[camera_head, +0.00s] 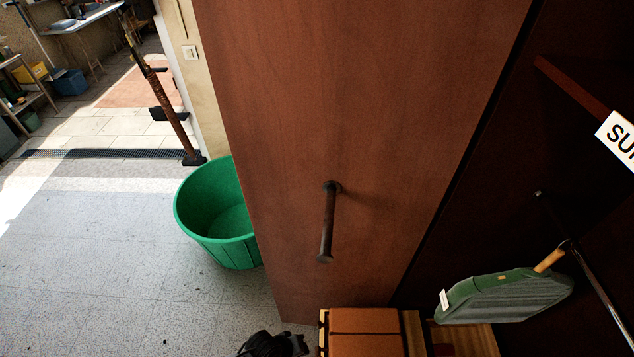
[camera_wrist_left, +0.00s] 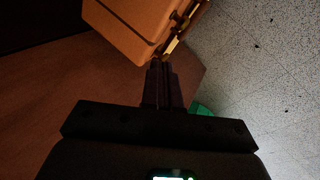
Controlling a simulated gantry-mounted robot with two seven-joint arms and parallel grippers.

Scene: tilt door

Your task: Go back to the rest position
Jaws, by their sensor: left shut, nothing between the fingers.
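My left gripper (camera_head: 272,343) shows as a dark shape at the bottom edge of the head view, left of the brown box. In the left wrist view its fingers (camera_wrist_left: 160,82) are together with nothing between them. The wooden door (camera_head: 370,110) stands open in the middle of the head view, with a dark bar handle (camera_head: 328,222) on it. The gripper is below the handle and apart from it. My right gripper is in neither view.
A brown box (camera_head: 365,322) sits at the door's foot, close to my left fingers in the wrist view. A green bin (camera_head: 215,205) stands left of the door. The dark cabinet holds a green-grey bag (camera_head: 505,296) and a rod. The floor at left is clear.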

